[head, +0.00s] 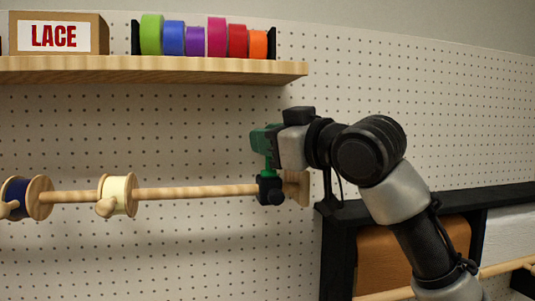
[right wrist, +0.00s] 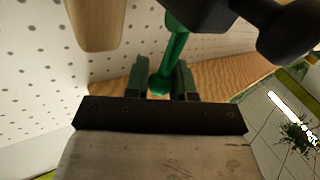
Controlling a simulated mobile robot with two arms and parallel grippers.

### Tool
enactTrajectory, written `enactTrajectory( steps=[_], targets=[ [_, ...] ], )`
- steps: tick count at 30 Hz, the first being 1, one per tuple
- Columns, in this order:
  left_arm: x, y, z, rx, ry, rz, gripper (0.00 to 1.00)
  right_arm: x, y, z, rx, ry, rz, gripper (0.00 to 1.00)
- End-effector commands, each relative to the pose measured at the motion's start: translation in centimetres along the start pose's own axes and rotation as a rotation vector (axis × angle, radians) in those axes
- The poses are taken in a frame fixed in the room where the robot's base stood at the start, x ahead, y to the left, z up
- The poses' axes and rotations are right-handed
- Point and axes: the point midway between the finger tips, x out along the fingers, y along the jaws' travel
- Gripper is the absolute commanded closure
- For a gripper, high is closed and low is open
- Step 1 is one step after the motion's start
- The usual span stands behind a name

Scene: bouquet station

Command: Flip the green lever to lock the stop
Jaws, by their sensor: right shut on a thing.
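The green lever (head: 268,161) stands upright on the black stop (head: 270,189), which sits near the right end of the wooden rod (head: 200,192). My right gripper (head: 264,141) is at the lever's top. In the right wrist view the lever (right wrist: 174,60) runs down to a rounded end between the two green fingers of my right gripper (right wrist: 162,80). The fingers are shut on that end. The black stop body shows at the top of the right wrist view (right wrist: 210,12). My left gripper is not in view.
A cream spool (head: 118,195) and a dark blue spool (head: 38,198) hang on the rod to the left. A wooden shelf (head: 150,70) above holds a LACE box (head: 60,34) and several coloured ribbon rolls (head: 216,38). A black-framed unit (head: 338,255) stands at the right.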

Motion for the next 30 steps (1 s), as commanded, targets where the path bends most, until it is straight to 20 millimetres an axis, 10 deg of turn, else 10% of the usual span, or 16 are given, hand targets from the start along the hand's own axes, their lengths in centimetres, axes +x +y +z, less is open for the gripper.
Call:
enactTrajectory(
  steps=[22,23,30],
  targets=[
    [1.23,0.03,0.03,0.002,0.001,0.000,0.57,-0.52,-0.33,-0.11,-0.056,0.083,0.018,1.00],
    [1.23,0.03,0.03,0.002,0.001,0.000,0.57,-0.52,-0.33,-0.11,-0.055,0.083,0.018,0.71],
    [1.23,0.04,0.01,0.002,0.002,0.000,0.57,-0.50,-0.33,-0.06,-0.055,0.082,0.017,0.51]
  ],
)
